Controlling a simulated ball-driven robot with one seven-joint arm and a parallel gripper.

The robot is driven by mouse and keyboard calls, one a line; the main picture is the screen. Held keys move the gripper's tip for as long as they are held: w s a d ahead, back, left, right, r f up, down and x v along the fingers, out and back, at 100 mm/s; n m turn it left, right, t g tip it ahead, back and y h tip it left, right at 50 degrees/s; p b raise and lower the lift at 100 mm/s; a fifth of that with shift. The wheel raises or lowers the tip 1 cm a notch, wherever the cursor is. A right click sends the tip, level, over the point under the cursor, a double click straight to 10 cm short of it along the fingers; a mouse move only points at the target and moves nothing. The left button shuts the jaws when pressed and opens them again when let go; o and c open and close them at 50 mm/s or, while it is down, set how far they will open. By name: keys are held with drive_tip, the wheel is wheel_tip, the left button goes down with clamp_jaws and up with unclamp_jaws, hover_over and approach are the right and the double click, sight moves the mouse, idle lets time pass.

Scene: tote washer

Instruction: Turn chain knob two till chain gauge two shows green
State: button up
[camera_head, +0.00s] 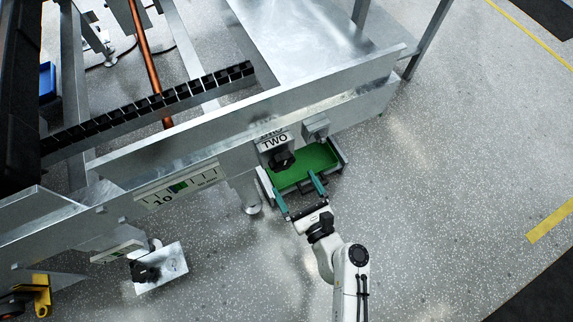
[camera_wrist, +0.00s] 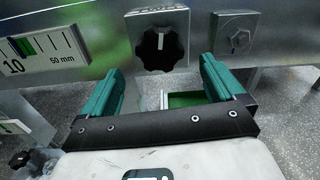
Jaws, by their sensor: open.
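The black lobed chain knob two (camera_head: 281,160) sits on a grey block under a label reading TWO, on the metal rail. It also shows in the wrist view (camera_wrist: 160,48), top centre. A white scale gauge (camera_head: 178,187) with a green band lies left of the knob on the same rail. In the wrist view the gauge (camera_wrist: 48,48) shows a dark mark at or beside the green; I cannot tell its exact place. My gripper (camera_head: 296,186) is open and empty, its teal fingers short of the knob. In the wrist view my gripper (camera_wrist: 160,75) points at the knob, fingers either side below it.
A green-bottomed tray (camera_head: 308,164) is below the rail behind my fingers. A grey box with a small bolt (camera_head: 316,128) is right of the knob. Another gauge (camera_head: 118,251) and black knob (camera_head: 145,272) are at lower left. Speckled floor at right is clear.

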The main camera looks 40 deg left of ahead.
sight(284, 166)
drive_tip(key=b+x, duration=0.1)
drive_tip(key=x, duration=0.6)
drive_tip(key=shift+a, duration=0.2)
drive_tip(key=c, duration=1)
